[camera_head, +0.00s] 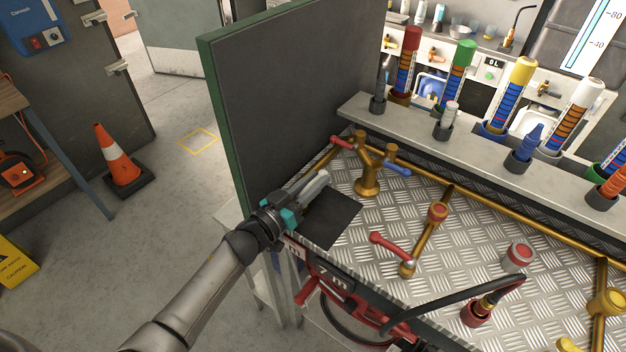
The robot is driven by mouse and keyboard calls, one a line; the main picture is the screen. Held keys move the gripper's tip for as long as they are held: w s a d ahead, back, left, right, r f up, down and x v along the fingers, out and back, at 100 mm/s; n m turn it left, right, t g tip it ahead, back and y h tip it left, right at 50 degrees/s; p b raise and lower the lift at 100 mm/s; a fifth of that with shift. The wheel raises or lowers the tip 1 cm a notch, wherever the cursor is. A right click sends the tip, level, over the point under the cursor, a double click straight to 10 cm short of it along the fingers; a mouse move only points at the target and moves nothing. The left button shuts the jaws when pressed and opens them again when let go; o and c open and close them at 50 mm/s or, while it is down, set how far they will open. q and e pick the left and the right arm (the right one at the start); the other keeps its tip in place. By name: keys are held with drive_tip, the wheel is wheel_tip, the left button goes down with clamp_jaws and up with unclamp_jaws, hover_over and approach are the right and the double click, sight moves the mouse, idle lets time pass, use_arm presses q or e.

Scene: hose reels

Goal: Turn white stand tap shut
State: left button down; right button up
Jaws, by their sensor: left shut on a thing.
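My left gripper (312,188) reaches in over the near left corner of the metal-plated bench. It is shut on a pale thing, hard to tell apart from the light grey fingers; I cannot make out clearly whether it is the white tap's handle. No other white tap handle shows plainly. A brass stand (368,178) behind the gripper forks into two taps, one with a red handle (342,142) and one with a blue handle (397,169). My right gripper is out of view.
A dark upright panel (290,90) with a green edge stands close behind the gripper. A red lever tap (390,246) and a red-capped fitting (517,257) are to the right. A black hose (450,300) crosses the front edge. Coloured tubes line the back shelf.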

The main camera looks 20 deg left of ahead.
use_arm(q)
drive_tip(key=shift+s+d+m+g+h, duration=0.15)
drive_tip(key=shift+m+g+h, duration=0.4)
drive_tip(key=shift+h, duration=0.45)
drive_tip(key=shift+s+d+m+g+h, duration=0.1)
drive_tip(key=shift+d+m+g+h, duration=0.15)
drive_tip(key=shift+m+g+h, duration=0.4)
drive_tip(key=shift+s+d+m+g+h+b, duration=0.25)
drive_tip(key=shift+m+g+h, duration=0.45)
drive_tip(key=shift+h, duration=0.2)
drive_tip(key=shift+s+d+m+g+h+b, duration=0.15)
drive_tip(key=shift+m+g+h+b, duration=0.1)
drive_tip(key=shift+m+g+h, duration=0.5)
drive_tip(key=c, duration=0.8)
unclamp_jaws()
drive_tip(key=shift+c, duration=0.2)
